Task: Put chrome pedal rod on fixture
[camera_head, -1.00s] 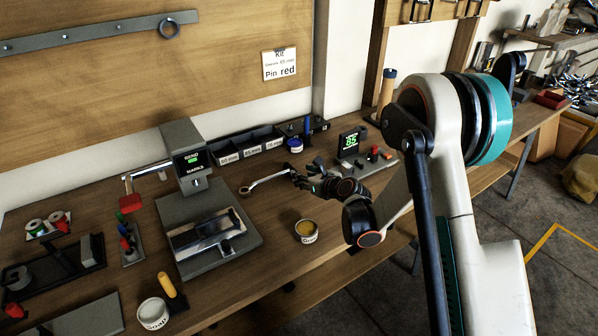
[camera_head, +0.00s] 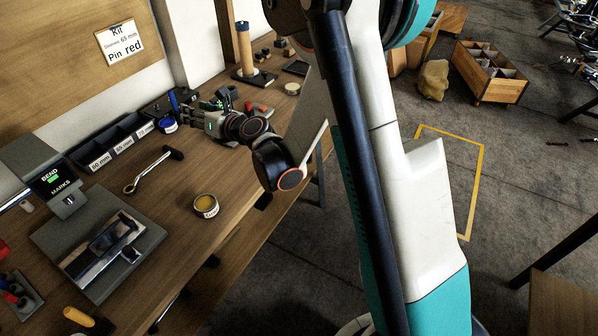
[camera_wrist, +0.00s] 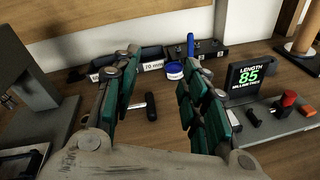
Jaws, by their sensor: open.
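A chrome rod (camera_head: 148,172) with a ring at one end and a black grip at the other lies on the bench; it looks like the pedal rod. Its black grip (camera_wrist: 150,105) shows between my fingers in the wrist view, lower on the bench; my left finger hides the rest. My gripper (camera_head: 196,118) is open and empty, up and right of the rod in the head view, fingers (camera_wrist: 163,62) spread apart. A grey fixture (camera_head: 70,238) with a metal block stands left, below the "BEND MARKS" display (camera_head: 54,181). I cannot tell whether it is the task's fixture.
Labelled bins (camera_head: 112,146) and a blue-lidded jar (camera_head: 168,125) line the back. An open tin (camera_head: 205,205) stands near the front edge. A length display (camera_wrist: 254,77) reading 85 and a red button (camera_wrist: 289,98) are right of my gripper. Bench around the rod is clear.

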